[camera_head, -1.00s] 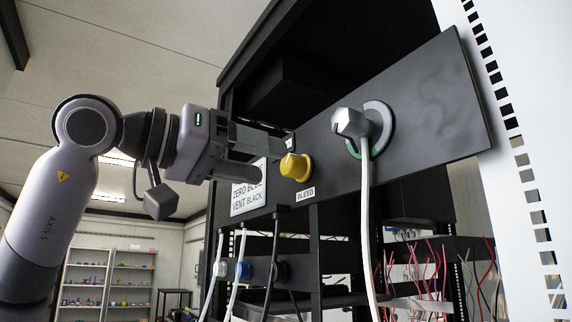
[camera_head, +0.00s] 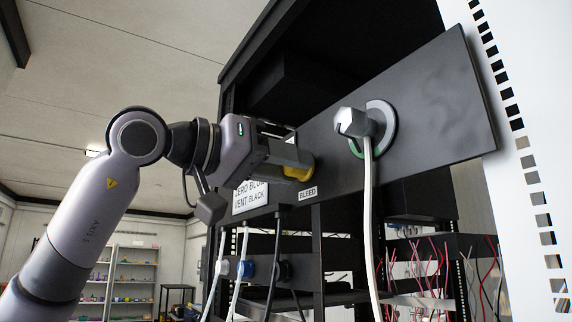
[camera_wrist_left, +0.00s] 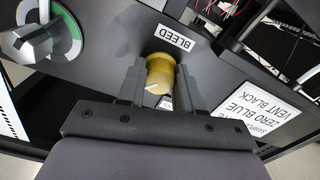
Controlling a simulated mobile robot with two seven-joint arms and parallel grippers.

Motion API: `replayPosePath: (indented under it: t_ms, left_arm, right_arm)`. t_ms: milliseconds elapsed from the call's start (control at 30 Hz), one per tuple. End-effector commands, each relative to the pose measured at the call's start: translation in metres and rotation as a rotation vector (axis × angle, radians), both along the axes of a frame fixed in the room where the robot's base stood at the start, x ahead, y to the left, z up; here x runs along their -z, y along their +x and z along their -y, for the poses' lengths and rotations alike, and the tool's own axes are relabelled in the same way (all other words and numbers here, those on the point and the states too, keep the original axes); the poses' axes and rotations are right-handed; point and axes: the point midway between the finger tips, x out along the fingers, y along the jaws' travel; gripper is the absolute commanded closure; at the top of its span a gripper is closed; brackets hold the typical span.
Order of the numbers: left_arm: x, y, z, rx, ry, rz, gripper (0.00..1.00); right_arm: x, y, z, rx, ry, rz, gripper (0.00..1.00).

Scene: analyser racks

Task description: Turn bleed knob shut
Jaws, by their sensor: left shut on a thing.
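The yellow bleed knob (camera_head: 297,173) sits on the dark rack panel (camera_head: 430,110), just above the white BLEED label (camera_head: 307,193). My left gripper (camera_head: 300,165) reaches it from the left and is shut on it, partly hiding it in the head view. In the left wrist view the knob (camera_wrist_left: 160,74) sits between the two grey fingers of my left gripper (camera_wrist_left: 160,88), with a white pointer mark on its face. My right gripper is not in view.
A larger grey selector knob (camera_head: 352,123) with a green arc and a white cable is on the same panel, to the right. A white sign (camera_head: 249,196) reads ZERO BLUE, VENT BLACK. Blue and black plugs with hanging cables are below. Shelves (camera_head: 133,275) stand far behind.

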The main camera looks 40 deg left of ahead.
Motion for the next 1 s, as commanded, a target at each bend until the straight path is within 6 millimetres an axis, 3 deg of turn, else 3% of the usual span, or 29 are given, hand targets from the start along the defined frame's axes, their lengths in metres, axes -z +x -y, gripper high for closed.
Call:
replayPosePath:
  t_ms: [367,1000]
  left_arm:
    - [0.001,0.001,0.001,0.002,-0.101,-0.049,0.95]
    - [0.000,0.001,0.004,0.002,-0.631,-0.273,0.95]
  right_arm:
    - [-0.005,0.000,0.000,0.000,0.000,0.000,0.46]
    - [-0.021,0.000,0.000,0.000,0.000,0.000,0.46]
